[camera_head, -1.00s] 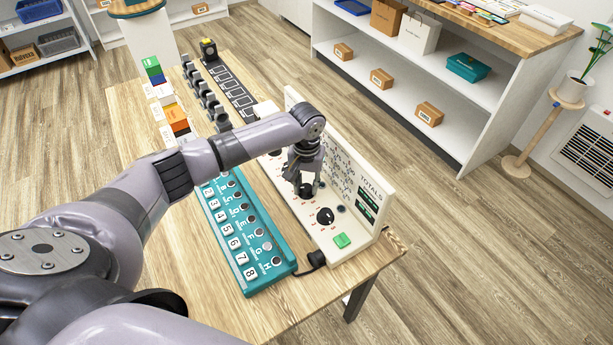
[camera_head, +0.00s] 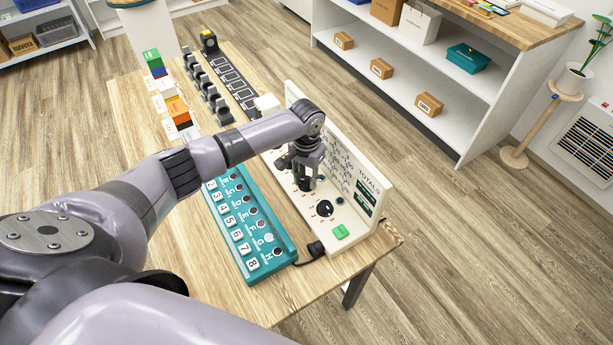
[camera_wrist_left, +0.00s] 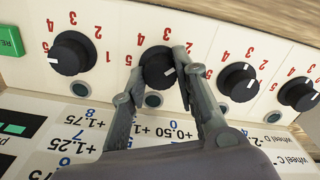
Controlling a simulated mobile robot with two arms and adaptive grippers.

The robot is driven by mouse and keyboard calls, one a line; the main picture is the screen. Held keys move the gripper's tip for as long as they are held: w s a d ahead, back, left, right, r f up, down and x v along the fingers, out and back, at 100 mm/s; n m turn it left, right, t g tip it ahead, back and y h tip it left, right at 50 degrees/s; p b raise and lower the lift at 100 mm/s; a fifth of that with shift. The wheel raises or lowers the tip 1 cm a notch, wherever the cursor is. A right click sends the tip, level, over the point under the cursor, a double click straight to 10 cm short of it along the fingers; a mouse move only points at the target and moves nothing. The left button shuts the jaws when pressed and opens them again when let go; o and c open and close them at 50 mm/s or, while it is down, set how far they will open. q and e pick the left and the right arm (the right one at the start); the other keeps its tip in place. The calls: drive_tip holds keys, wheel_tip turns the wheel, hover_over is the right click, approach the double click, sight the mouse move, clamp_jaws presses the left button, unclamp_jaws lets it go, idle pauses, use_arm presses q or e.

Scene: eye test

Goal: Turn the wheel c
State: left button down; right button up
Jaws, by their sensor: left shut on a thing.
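Several black wheels with white pointer marks and red numbers stand in a row on the cream console (camera_head: 352,247). My left gripper (camera_head: 307,184) is over this row and shut on the second wheel from the green button. The left wrist view shows the held wheel (camera_wrist_left: 158,70) between the two fingertips (camera_wrist_left: 160,62), its pointer towards the right finger. The free end wheel (camera_head: 325,208) is on its green-button side; two more wheels (camera_wrist_left: 239,82) show on the other side. Labels "wheel C" and "wheel D" are on the board, but I cannot tell which letter the held wheel has. My right gripper is out of view.
The green button (camera_head: 340,232) is at the console's near end. A teal numbered box (camera_head: 283,262) lies beside the console, with a black cable near its end. Coloured blocks (camera_head: 176,105) and a dark strip stand farther back on the table. The front right table corner is bare.

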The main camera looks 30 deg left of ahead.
sight(307, 180)
use_arm(q)
drive_tip(key=c, duration=1.2)
unclamp_jaws()
drive_tip(key=shift+c, duration=0.2)
drive_tip(key=shift+r, duration=0.1)
wheel_tip(307, 180, up, 12)
